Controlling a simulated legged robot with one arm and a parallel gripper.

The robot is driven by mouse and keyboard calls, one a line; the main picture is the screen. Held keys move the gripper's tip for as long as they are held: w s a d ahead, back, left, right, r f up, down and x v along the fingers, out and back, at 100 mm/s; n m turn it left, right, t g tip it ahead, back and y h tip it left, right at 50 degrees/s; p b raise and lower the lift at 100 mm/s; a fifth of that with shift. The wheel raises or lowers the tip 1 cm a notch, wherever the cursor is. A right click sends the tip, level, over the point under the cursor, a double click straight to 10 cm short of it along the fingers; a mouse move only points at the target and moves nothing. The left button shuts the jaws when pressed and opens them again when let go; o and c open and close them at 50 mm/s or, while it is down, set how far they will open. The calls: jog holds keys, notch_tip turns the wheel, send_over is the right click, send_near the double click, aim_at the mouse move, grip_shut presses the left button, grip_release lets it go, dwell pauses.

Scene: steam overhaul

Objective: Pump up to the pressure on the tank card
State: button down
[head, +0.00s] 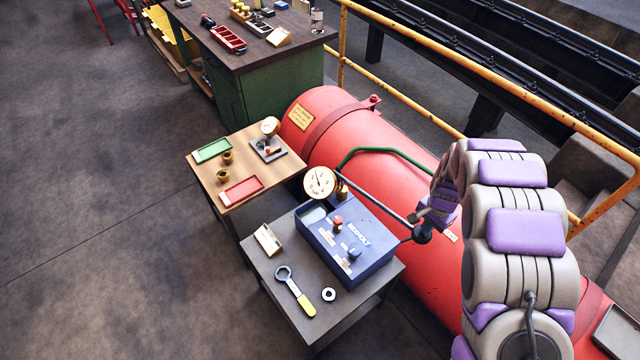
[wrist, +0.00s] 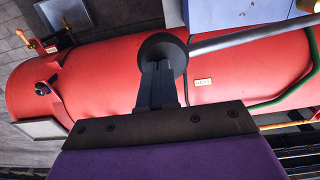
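The red tank (head: 400,165) lies behind the blue pump box (head: 372,238). A yellow card (head: 300,117) is on its far end; its writing is too small to read. The pump lever (head: 380,202) slants from the box to a black knob (head: 422,236), also seen in the wrist view (wrist: 163,50). A white dial gauge (head: 320,183) stands at the box's back corner; its reading is unclear. The box carries a red knob (head: 337,222) and a blue knob (head: 354,252). My gripper (wrist: 157,68) has its fingers close together, tips at the black knob; contact is unclear.
A spanner (head: 295,290), a ring (head: 328,294) and a small card stand (head: 267,239) are on the grey table. The wooden table (head: 215,170) holds green and red trays and a second gauge (head: 270,126). A green hose (head: 385,151) crosses the tank. Yellow railing (head: 440,50) runs behind.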

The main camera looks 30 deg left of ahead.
jog(key=shift+f, duration=0.5)
jog(key=shift+s+r, duration=0.1)
jog(key=shift+r, duration=1.15)
jog(key=shift+d, duration=0.1)
jog(key=shift+r+p, duration=0.75)
jog(key=shift+r, duration=1.75)
